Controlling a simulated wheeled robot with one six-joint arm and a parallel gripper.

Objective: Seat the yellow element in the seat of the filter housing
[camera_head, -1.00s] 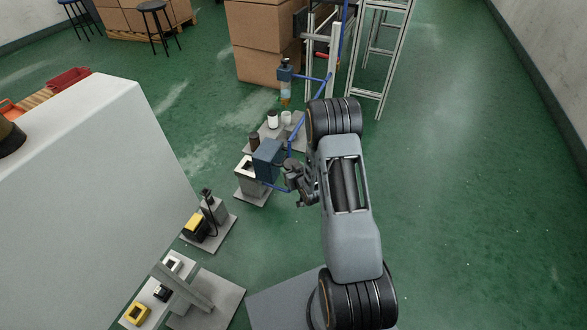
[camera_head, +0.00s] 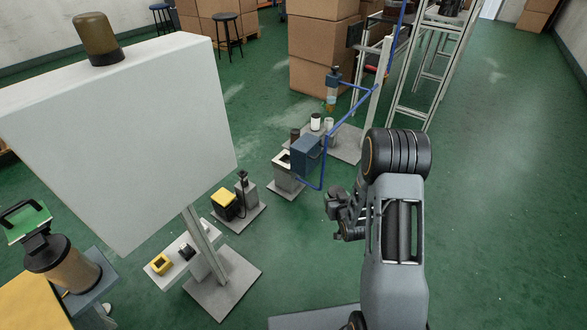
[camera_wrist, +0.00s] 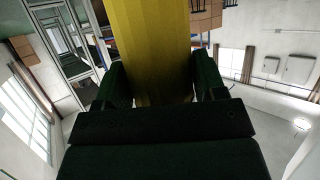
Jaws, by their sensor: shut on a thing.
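My gripper (camera_wrist: 157,88) is shut on the yellow element (camera_wrist: 152,45), which stands between the two dark fingers in the wrist view and runs out of the top edge. In the head view my gripper (camera_head: 340,215) is small and dark beside my arm; the yellow element cannot be made out there. I cannot tell for sure which thing is the filter housing. A brownish canister with a black top (camera_head: 74,268) stands at the lower left. A blue-topped clear bowl unit (camera_head: 332,88) hangs on a blue pipe. No seat is clearly visible.
A large pale panel (camera_head: 130,130) on a post stands left, with a brown dome (camera_head: 97,38) on top. A blue box (camera_head: 306,155), a yellow-topped block (camera_head: 224,201) and a small yellow ring block (camera_head: 160,264) sit near the middle. The green floor (camera_head: 500,210) is free at right.

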